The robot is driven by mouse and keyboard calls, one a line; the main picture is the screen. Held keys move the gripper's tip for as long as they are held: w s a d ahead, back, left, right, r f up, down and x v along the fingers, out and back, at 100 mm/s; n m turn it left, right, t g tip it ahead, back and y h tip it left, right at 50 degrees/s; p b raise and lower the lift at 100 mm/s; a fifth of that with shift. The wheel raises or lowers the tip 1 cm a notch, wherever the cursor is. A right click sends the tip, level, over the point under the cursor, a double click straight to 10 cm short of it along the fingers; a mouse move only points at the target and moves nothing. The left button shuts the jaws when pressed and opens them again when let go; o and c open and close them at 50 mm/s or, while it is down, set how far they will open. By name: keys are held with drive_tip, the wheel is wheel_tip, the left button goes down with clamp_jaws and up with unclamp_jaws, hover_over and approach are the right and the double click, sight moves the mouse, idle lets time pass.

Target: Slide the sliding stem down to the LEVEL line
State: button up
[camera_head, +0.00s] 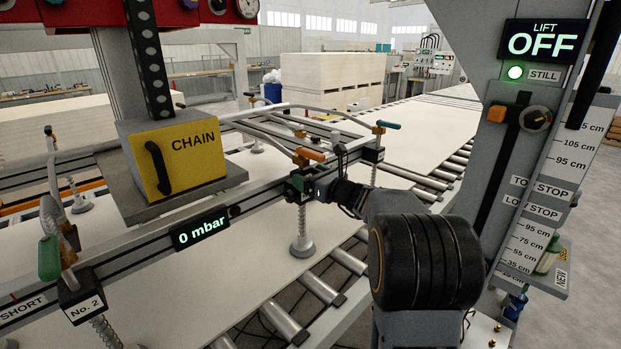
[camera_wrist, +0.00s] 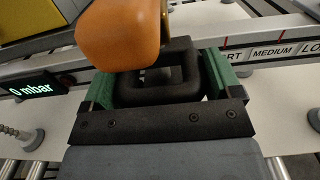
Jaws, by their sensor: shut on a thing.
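My gripper (camera_head: 322,190) is at the beam, by the holder with the orange lever (camera_head: 309,154). In the wrist view its green-padded jaws (camera_wrist: 160,82) are shut on a black loop-shaped handle (camera_wrist: 160,97). The orange lever (camera_wrist: 118,32) hangs large just above that handle and hides part of it. Below the holder in the head view is a sprung stem with a grey suction cup (camera_head: 302,246), close to the pale board (camera_head: 235,275). Whether the cup touches the board is unclear. I cannot make out a LEVEL line in either view.
The beam (camera_head: 255,205) carries a "0 mbar" display (camera_head: 200,233). A yellow CHAIN box (camera_head: 172,158) sits above it. The wrist view shows a MEDIUM label (camera_wrist: 273,52) on the beam. A post with an OFF lift display (camera_head: 543,43) stands at right. Rollers (camera_head: 285,322) lie below.

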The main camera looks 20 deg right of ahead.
drive_tip(key=shift+f, duration=0.2)
drive_tip(key=o, duration=1)
drive_tip(key=shift+d, duration=0.15)
drive_tip(key=shift+r, duration=0.1)
drive_tip(key=b+v, duration=0.1)
drive_tip(key=v, duration=1.2)
drive_tip(key=shift+s+d, duration=0.15)
drive_tip(key=shift+s, duration=0.25)
